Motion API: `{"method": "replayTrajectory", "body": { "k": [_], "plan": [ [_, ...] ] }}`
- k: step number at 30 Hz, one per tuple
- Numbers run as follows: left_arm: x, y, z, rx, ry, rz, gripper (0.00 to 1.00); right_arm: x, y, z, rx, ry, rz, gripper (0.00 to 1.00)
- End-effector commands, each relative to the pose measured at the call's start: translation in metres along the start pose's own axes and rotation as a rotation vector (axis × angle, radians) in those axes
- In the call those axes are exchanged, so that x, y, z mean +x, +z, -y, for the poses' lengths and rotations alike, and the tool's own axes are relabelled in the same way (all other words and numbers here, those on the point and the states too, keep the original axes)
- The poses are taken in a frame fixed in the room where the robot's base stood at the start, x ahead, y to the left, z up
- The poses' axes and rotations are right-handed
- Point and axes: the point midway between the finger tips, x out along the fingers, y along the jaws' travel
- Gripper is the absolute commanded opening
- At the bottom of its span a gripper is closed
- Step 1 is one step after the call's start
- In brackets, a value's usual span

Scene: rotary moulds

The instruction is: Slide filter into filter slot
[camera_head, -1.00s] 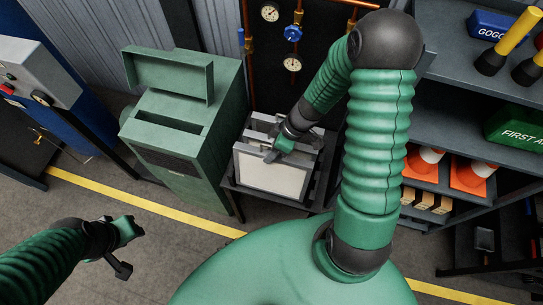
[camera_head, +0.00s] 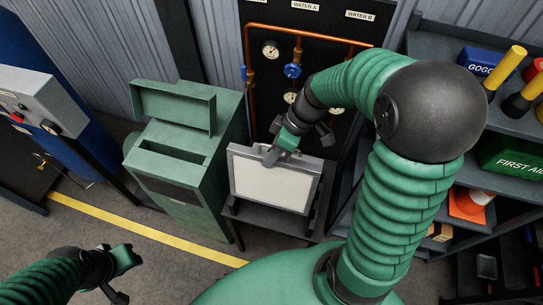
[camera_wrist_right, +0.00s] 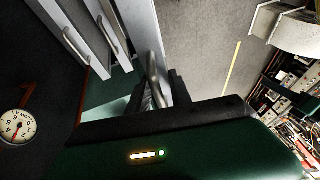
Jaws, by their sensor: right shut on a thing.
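A white filter with a grey frame (camera_head: 270,187) hangs upright from my right gripper (camera_head: 272,156), above the dark rack (camera_head: 262,222). In the right wrist view, my right gripper (camera_wrist_right: 158,92) is shut on the filter's bar handle (camera_wrist_right: 154,72). Two more filters with handles (camera_wrist_right: 76,42) show beside it there. The green housing (camera_head: 185,190) stands to the left with its lid (camera_head: 172,106) raised and a dark slot (camera_head: 172,153) open in its top. My left gripper (camera_head: 122,277) is at the lower left, away from the filter; its jaw opening is unclear.
Copper pipes (camera_head: 248,70) and gauges (camera_head: 270,48) are on the wall behind. A dark shelf with a green first aid box (camera_head: 510,155) and cones stands at the right. A blue machine (camera_head: 85,140) stands at the far left. Floor in front of the housing is clear.

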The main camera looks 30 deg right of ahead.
Motion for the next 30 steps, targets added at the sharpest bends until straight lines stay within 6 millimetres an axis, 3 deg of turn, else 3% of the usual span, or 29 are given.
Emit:
{"method": "replayTrajectory", "body": {
  "k": [17,30],
  "plan": [
    [-0.041,-0.01,0.0,0.0,0.0,0.0,0.34,-0.052,-0.022,0.011,-0.001,0.001,-0.001,0.0],
    [-0.041,-0.01,0.0,0.0,0.0,0.0,0.34,-0.052,-0.022,0.011,-0.001,0.0,-0.001,0.0]
  ]
}}
